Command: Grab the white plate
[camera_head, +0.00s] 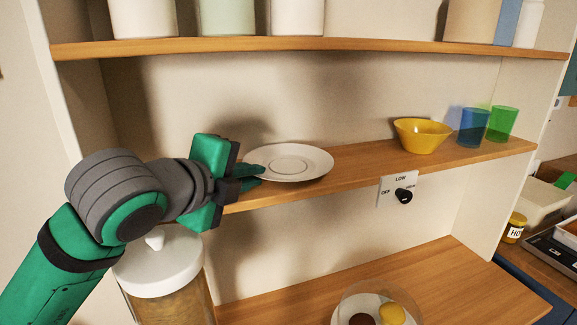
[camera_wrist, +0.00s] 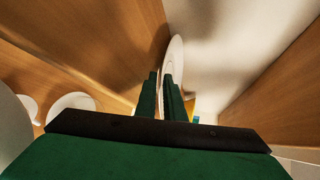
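The white plate (camera_head: 300,162) lies on the middle wooden shelf, near its left part, in the head view. My gripper (camera_head: 254,175) comes in from the left, its green fingers above and below the plate's left rim. In the wrist view the plate (camera_wrist: 177,50) shows nearly edge-on, and its near rim runs into the narrow gap between the fingers of my gripper (camera_wrist: 161,78). The fingers are close together on the rim. The plate looks level, and I cannot tell any gap between it and the shelf.
A yellow bowl (camera_head: 422,136), a blue cup (camera_head: 472,127) and a green cup (camera_head: 502,124) stand farther right on the middle shelf (camera_head: 350,165). A white-lidded jar (camera_head: 160,264) stands below my wrist. The upper shelf (camera_head: 300,44) is overhead.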

